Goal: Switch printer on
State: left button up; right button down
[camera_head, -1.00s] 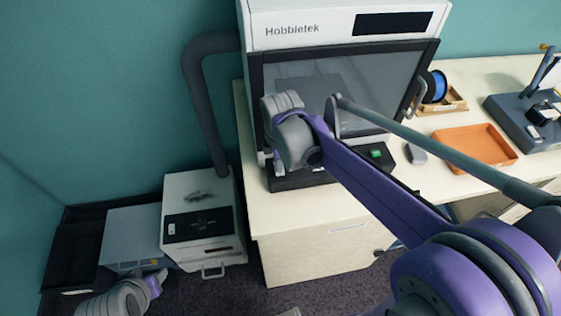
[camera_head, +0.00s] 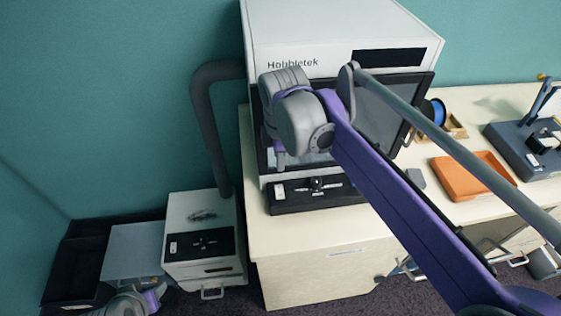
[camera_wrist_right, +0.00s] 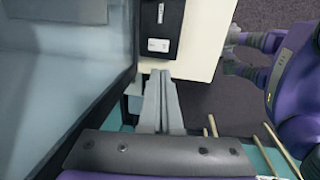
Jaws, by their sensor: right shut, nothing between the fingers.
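The printer (camera_head: 335,35) is a white "Hobbietek" machine with a dark-framed glass door (camera_head: 405,95), standing on the cream desk. Its black front base panel (camera_head: 325,192) carries small controls. My right gripper (camera_head: 279,160) is in front of the door's left part, above the panel's left end. In the right wrist view its fingers (camera_wrist_right: 162,100) are together and empty. Beyond their tips is a black panel (camera_wrist_right: 161,22) with a white switch-like piece (camera_wrist_right: 158,45), apart from them in the picture. My left wrist shows at the bottom left of the head view, but its fingers do not.
An orange tray (camera_head: 470,177), a blue spool (camera_head: 437,112) and a dark device (camera_head: 530,145) are on the desk to the right. A white unit (camera_head: 203,220) with a thick grey hose (camera_head: 205,120) stands on the floor to the left. My right arm crosses the desk.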

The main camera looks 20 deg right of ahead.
aim_at(279, 187)
pick_arm(q)
jog(key=shift+s+f+b, duration=0.25)
jog(key=shift+f+b, duration=0.15)
jog(key=shift+f, duration=0.15)
jog(key=shift+s+f+b, duration=0.25)
jog(key=shift+f+b, duration=0.1)
jog(key=shift+f, duration=0.15)
pick_arm(e)
jog(key=w+f, duration=0.1)
jog(key=f, duration=0.3)
jog(key=w+f, duration=0.1)
jog(key=f, duration=0.4)
jog(key=w+d+f, duration=0.1)
jog(key=f, duration=0.3)
jog(key=shift+w+f, duration=0.2)
jog(key=shift+f, duration=0.05)
pick_arm(q)
jog(key=shift+f, duration=0.1)
pick_arm(e)
jog(key=shift+f, duration=0.1)
